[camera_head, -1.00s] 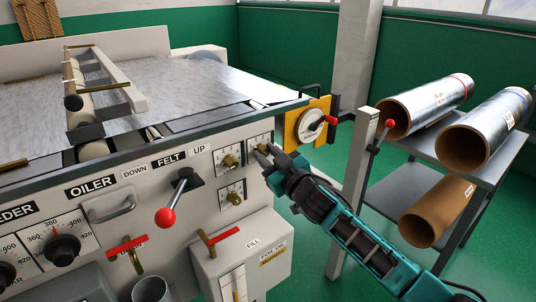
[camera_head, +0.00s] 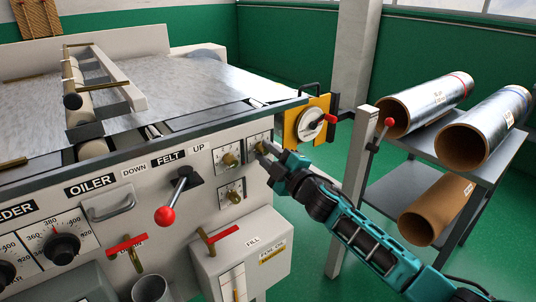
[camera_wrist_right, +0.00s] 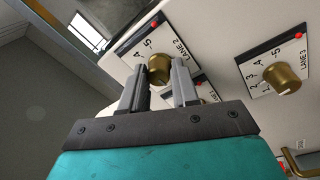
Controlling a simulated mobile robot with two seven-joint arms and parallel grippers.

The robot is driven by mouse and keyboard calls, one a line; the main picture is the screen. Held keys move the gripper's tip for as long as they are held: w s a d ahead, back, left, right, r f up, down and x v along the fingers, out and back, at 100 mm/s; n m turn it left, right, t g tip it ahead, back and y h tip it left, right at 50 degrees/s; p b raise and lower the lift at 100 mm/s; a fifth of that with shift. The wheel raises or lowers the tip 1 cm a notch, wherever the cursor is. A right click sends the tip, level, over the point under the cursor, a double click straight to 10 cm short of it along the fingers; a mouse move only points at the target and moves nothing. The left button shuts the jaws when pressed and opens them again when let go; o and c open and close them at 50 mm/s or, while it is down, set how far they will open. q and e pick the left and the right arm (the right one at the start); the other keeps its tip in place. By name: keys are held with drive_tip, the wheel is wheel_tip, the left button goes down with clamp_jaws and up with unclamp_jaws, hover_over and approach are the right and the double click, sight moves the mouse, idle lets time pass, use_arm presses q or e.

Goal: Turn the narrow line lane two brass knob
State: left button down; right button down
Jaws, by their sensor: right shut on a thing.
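The lane two brass knob (camera_wrist_right: 159,66) is a round knurled knob on a white dial plate marked LANE 2, with a red dot at its corner. My right gripper (camera_wrist_right: 160,80) has one finger on each side of it and is shut on it. In the head view my right gripper (camera_head: 264,156) reaches the upper right dial plate from the right, and its fingers partly cover the knob. My left gripper is not in view.
Another brass knob (camera_wrist_right: 285,80) on the LANE 3 plate is at the right of the wrist view. In the head view, brass knobs (camera_head: 229,159) and (camera_head: 234,196) sit close by.

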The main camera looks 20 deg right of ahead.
idle(0.4)
drive_tip(key=c, duration=0.8)
unclamp_jaws()
drive_tip(key=shift+c, duration=0.2)
drive_tip(key=v, duration=1.3)
drive_tip(key=s+a+f+m+g+h, duration=0.2)
drive_tip(key=s+f+m, duration=0.4)
drive_tip(key=s+f, duration=0.4)
drive_tip(key=s+a+f+m+g+h, duration=0.2)
drive_tip(key=s+f+m+g, duration=0.3)
drive_tip(key=s+f, duration=0.5)
wheel_tip(320, 180, down, 4)
drive_tip(key=a+m, duration=0.1)
drive_tip(key=m, duration=0.1)
drive_tip(key=shift+s+m, duration=0.3)
